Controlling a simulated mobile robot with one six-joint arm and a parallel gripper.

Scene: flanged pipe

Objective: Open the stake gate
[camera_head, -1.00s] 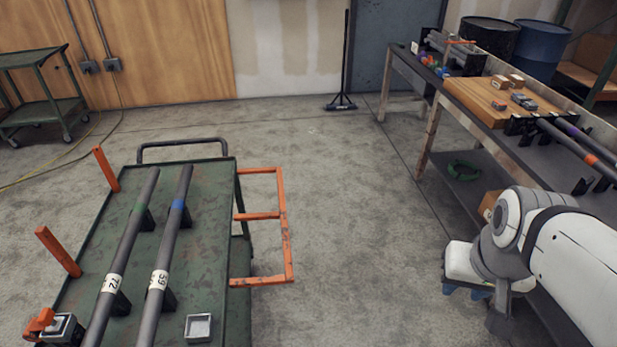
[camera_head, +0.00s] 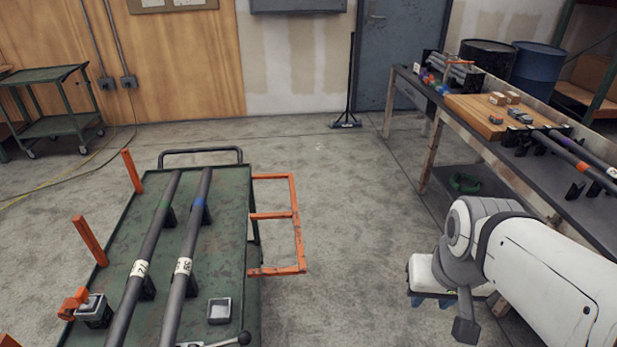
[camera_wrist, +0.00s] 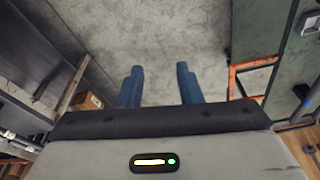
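The stake gate appears to be the orange bar frame (camera_head: 297,230) along the right side of the green cart (camera_head: 225,265). I cannot tell whether it is latched. Part of the orange frame also shows in the wrist view (camera_wrist: 234,80), right of my fingers. My gripper (camera_head: 430,296) is right of the cart, apart from the frame, with bare floor between them. In the wrist view, the two blue fingers of my gripper (camera_wrist: 158,85) are spread with nothing between them.
Two grey pipes (camera_head: 150,240) lie on the cart in black supports. Orange stakes (camera_head: 90,240) stand along its left side. A square metal tray (camera_head: 219,311) sits on the cart. A workbench (camera_head: 415,85) stands at the right. The floor (camera_head: 350,220) between cart and bench is clear.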

